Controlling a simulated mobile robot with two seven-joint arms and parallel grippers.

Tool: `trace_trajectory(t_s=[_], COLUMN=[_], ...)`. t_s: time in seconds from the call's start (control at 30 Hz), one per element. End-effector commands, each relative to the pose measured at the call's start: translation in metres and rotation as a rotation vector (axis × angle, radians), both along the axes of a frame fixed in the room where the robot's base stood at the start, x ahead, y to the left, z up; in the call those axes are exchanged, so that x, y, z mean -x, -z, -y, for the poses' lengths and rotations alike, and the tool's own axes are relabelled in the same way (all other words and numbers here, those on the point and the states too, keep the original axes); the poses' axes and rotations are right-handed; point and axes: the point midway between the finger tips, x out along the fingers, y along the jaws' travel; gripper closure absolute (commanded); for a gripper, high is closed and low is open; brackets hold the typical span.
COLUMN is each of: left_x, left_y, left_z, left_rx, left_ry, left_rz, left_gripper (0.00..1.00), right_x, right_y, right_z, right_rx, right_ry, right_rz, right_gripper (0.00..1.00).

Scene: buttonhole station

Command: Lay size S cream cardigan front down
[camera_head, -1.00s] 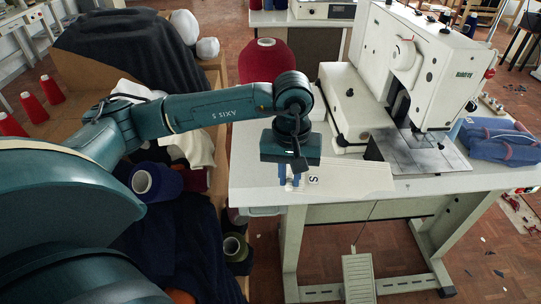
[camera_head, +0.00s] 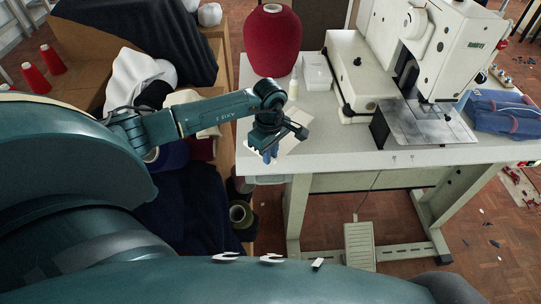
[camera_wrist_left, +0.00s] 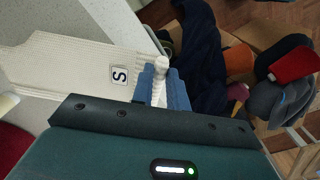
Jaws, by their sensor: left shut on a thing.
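The cream cardigan front (camera_head: 297,127) is a flat ribbed knit panel at the left front corner of the white table, partly hidden behind my left gripper (camera_head: 268,154). In the left wrist view the panel (camera_wrist_left: 75,66) carries a white label (camera_wrist_left: 119,76) with a black S. The blue fingers of my left gripper (camera_wrist_left: 161,85) are shut on a narrow end of the panel, close to the table's edge. I cannot tell whether the panel touches the tabletop. My right gripper is not in view.
The white machine (camera_head: 425,50) with its metal plate (camera_head: 430,125) stands on the table (camera_head: 350,153). Behind the panel are a red yarn cone (camera_head: 272,40), a small bottle (camera_head: 293,84) and a white box (camera_head: 317,72). Folded blue garments (camera_head: 500,110) lie at the right. The front strip is clear.

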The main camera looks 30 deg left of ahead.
Motion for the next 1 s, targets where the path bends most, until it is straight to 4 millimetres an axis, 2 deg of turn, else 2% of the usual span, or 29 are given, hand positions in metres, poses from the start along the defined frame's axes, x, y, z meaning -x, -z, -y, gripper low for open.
trace_trajectory(t_s=[0.13,0.5,0.53,0.77,1.0], left_x=[0.000,0.000,0.000,0.000,0.000], left_y=[0.020,0.027,0.026,0.025,0.025], left_z=[0.001,0.000,0.000,0.000,0.000], left_rx=[0.002,0.000,0.000,0.000,0.000], left_ry=[0.000,0.002,0.002,0.002,0.002], left_rz=[-0.002,0.001,0.001,0.000,0.000], left_gripper=[0.99,0.99,0.83,0.64,0.63], right_x=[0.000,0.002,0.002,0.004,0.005], right_y=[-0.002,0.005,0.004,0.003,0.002], right_z=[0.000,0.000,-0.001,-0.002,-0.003], right_rx=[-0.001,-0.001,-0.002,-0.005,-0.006], right_ry=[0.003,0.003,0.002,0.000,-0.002], right_rz=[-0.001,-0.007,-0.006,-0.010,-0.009], right_gripper=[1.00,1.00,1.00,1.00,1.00])
